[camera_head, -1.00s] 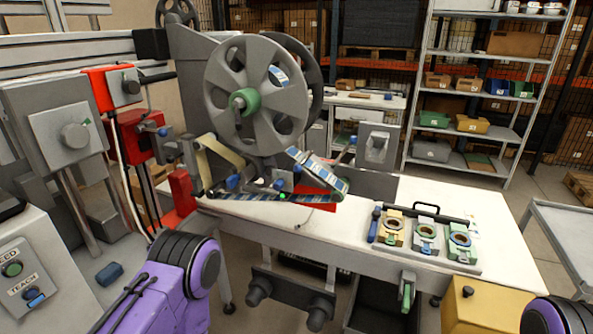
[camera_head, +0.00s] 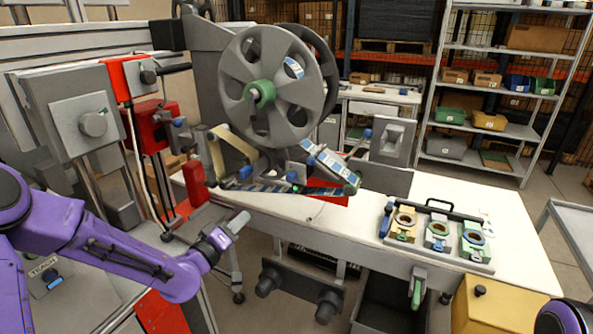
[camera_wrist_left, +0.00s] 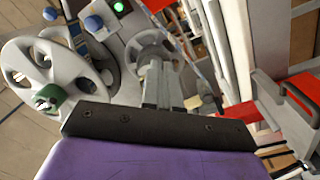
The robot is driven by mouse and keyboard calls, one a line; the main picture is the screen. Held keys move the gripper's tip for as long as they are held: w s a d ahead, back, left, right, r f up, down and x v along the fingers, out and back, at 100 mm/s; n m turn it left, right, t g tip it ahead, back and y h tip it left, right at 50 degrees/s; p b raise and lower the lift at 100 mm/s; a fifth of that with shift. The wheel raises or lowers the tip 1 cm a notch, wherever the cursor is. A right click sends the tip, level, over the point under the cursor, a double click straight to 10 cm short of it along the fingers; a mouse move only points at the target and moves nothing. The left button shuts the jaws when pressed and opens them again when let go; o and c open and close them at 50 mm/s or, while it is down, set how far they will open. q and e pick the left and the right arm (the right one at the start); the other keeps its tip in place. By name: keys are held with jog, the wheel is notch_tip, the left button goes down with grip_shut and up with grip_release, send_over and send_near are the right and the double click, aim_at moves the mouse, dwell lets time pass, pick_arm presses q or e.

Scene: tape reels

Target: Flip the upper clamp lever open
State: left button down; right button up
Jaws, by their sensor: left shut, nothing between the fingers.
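At the left of the head view, an upper red clamp block (camera_head: 128,80) carries a dark lever (camera_head: 174,68) sticking out to the right. A lower red block (camera_head: 152,125) sits below it, with a blue-tipped part (camera_head: 180,122) beside it. I cannot tell for sure which part is the upper clamp lever. My left gripper (camera_head: 238,222) is shut and empty, below and to the right of both blocks, in front of the white bench edge. In the left wrist view its closed fingers (camera_wrist_left: 164,84) show, apart from the reel. My right gripper is out of view.
A large grey reel (camera_head: 278,88) with a green hub and a tape path (camera_head: 275,189) stand right of the clamps. A red post (camera_head: 195,182) is near the bench's left end. A tray with several coloured fixtures (camera_head: 437,232) lies on the white bench (camera_head: 375,207).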

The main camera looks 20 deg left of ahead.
pick_arm(q)
jog(key=s+d+r+m+g+h, duration=0.2)
jog(key=r+m+h, duration=0.5)
jog(key=h, duration=0.4)
jog(key=shift+s+d+r, duration=0.3)
jog(key=shift+d+r, duration=0.3)
jog(key=shift+r, duration=0.2)
jog(key=p, duration=0.4)
send_near(318, 153)
jog(key=d, duration=0.1)
jog(key=d+r, duration=0.1)
jog(key=d, duration=0.1)
jog(key=shift+w+r, duration=0.15)
jog(key=shift+r, duration=0.05)
